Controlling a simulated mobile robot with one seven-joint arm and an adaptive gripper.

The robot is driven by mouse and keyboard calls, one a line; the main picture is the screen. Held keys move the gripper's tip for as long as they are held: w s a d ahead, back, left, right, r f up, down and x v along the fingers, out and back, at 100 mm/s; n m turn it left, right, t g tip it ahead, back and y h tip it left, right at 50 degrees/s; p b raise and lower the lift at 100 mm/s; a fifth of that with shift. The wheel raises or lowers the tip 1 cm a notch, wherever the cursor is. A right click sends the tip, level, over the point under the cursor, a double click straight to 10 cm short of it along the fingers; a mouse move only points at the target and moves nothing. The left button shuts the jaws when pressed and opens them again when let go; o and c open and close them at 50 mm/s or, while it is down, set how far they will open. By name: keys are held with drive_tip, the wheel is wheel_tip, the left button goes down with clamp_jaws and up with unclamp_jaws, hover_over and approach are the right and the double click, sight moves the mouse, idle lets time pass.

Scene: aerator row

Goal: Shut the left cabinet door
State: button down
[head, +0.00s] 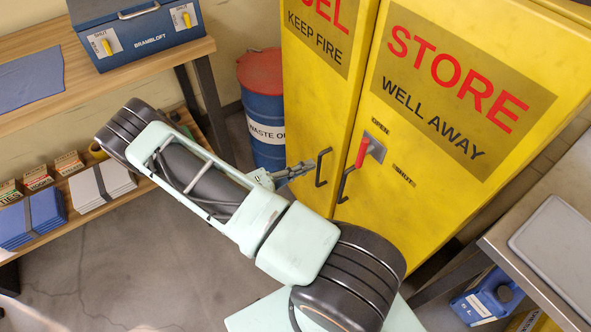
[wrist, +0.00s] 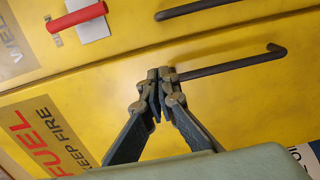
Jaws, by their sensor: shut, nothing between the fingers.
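The yellow cabinet's left door (head: 315,105) carries the words FUEL and KEEP FIRE. It shows in the wrist view (wrist: 110,100) too. It stands at or near the right door (head: 440,190); I cannot tell whether it is flush. Its black bar handle (head: 322,167) is near the seam and also shows in the wrist view (wrist: 235,65). My gripper (head: 308,167) is shut and empty in front of the left door. In the wrist view its fingertips (wrist: 160,78) overlap one end of that handle; contact is unclear.
The right door has its own handle (head: 345,184) and a red lever (head: 361,152) between OPEN and SHUT labels. A blue drum (head: 264,110) stands left of the cabinet. A wooden shelf bench (head: 150,60) is at left, a table (head: 500,240) at right.

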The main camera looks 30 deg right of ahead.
sight(338, 153)
drive_tip(key=d, duration=0.7)
drive_tip(key=shift+d, duration=0.35)
drive_tip(key=d, duration=0.3)
drive_tip(key=shift+s+r, duration=0.1)
